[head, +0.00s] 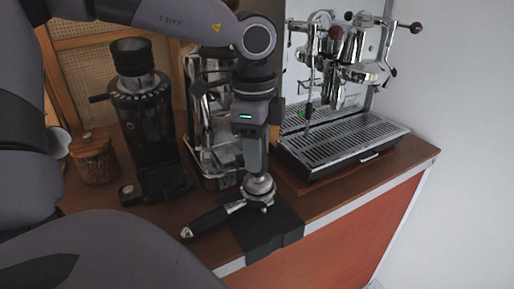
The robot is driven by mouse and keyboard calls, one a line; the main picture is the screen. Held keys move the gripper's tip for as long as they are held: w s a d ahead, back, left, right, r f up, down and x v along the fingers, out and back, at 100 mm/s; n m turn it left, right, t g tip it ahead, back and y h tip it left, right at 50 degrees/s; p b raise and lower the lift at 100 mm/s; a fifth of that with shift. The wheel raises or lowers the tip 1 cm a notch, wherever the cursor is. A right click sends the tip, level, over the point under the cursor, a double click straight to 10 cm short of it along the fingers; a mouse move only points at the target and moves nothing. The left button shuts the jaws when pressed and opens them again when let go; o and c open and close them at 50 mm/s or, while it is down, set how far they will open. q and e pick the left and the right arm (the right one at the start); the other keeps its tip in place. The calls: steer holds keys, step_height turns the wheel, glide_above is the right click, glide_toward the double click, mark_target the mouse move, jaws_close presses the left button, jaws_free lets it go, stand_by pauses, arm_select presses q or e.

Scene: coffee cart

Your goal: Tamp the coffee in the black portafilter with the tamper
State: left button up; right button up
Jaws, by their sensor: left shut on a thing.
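The black portafilter (207,221) lies on a black mat, its dark handle pointing left toward the grinder and its metal head on the mat. The tamper (258,186) has a silver, rounded base and stands upright at the portafilter's head. The base is over or in the basket; I cannot tell how deep, and the coffee is hidden. My left gripper (256,168) points straight down and is shut on the tamper's upper part, which the fingers hide. My right gripper is not in view.
The black mat (266,240) hangs over the counter's front edge. A black grinder (147,130) stands left, beside a wooden-lidded jar (94,160). A chrome machine (208,120) stands close behind my gripper. The espresso machine's drip tray (345,140) is at right.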

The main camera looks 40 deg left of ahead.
arm_select(q)
steer(key=shift+b, duration=0.45)
steer(key=shift+f+b, duration=0.75)
steer(key=shift+b, duration=0.25)
stand_by(1.2)
steer(key=shift+s+d+f+b, duration=0.15)
steer(key=shift+f+b, duration=0.2)
steer(key=shift+b, duration=0.2)
stand_by(1.5)
steer(key=shift+r, duration=0.25)
steer(key=shift+w+r+p, duration=0.2)
steer(key=shift+r+p, duration=0.35)
steer(key=shift+r, duration=0.95)
steer(key=shift+r+p, duration=1.45)
steer(key=shift+r, duration=1.1)
steer(key=shift+f, duration=0.1)
